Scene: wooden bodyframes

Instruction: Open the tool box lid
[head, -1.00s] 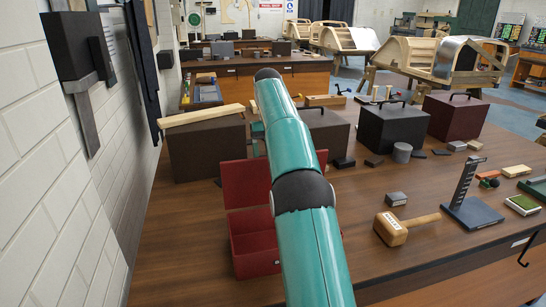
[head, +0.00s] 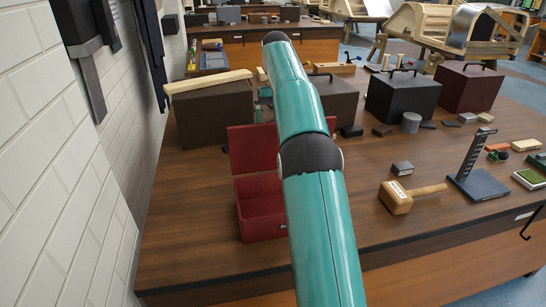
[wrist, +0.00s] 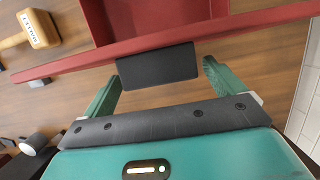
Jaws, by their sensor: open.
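The red tool box (head: 262,215) sits on the wooden bench, left of the mallet. Its lid (head: 250,150) stands raised at the back, and the box's inside shows in the head view. My arm covers its right part. In the wrist view the red lid (wrist: 240,25) crosses the top as a long edge, with a dark flat tab (wrist: 158,68) on it. My gripper (wrist: 163,71) is open, one green finger on each side of the tab, apart from it. My gripper is hidden behind my arm in the head view.
A wooden mallet (head: 400,200) and a small metal block (head: 402,168) lie right of the box. Dark boxes (head: 402,97) with handles stand behind. A white brick wall (head: 60,170) runs along the left. The bench between box and mallet is partly covered by my arm.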

